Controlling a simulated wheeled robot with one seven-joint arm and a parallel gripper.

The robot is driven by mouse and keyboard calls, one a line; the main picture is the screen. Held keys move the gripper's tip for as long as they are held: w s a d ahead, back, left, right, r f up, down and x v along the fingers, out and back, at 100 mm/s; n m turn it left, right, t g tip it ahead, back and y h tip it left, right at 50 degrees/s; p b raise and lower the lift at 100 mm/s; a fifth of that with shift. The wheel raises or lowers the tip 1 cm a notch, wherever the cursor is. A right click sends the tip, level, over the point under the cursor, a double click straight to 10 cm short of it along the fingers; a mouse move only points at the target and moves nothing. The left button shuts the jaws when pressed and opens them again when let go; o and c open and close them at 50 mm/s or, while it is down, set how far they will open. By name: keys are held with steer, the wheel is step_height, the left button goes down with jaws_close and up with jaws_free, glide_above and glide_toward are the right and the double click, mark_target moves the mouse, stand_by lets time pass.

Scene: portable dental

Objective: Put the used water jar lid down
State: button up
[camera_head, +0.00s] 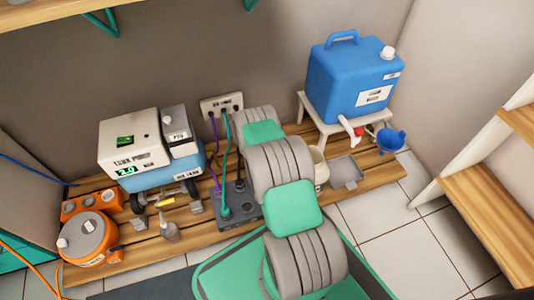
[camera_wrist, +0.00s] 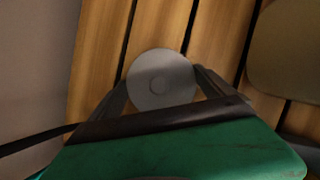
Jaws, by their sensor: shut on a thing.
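The lid (camera_wrist: 160,66), a flat round grey disc with a small raised centre, shows in the wrist view. My gripper (camera_wrist: 160,82) is shut on it, with one dark finger at each side of its edge. The wooden slats lie below the lid. I cannot tell how far the lid is above them, or whether it touches them. In the head view my own arm hides the gripper and the lid. A cream jar (camera_head: 321,168) stands partly hidden behind my arm on the slatted platform (camera_head: 385,178).
A grey square tray (camera_head: 346,172) sits right of the jar. A blue water container (camera_head: 352,80) stands on a white stool (camera_head: 312,112). A grey box with cables (camera_head: 236,205) is left of my arm. A beige rounded surface (camera_wrist: 288,50) fills the wrist view's upper right.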

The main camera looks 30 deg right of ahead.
steer(key=o, duration=1)
steer(key=s+a+r+m+y+p, duration=0.1)
steer(key=a+r+m+p, duration=0.3)
steer(key=r, duration=0.7)
steer(key=s+a+r+m, duration=0.15)
steer(key=a+r, duration=0.45)
steer(key=r, duration=0.6)
steer(key=a+r+m+y+p, duration=0.1)
steer(key=a+r+m+p, duration=0.3)
steer(key=r, duration=0.7)
steer(key=s+a+r+m+y, duration=0.1)
steer(key=s+a+r+m, duration=0.2)
steer(key=s, duration=0.4)
steer(key=s+a+r+m+b, duration=0.1)
steer(key=s+a+r+m, duration=0.3)
steer(key=s+a+r, duration=0.1)
steer(key=s+a+r+m+t+y+b, duration=0.1)
steer(key=s+a+r+m, duration=0.2)
steer(key=s, duration=0.7)
steer(key=shift+a+r+m+y, duration=0.35)
steer(key=shift+a+r, duration=0.7)
steer(key=shift+a, duration=0.25)
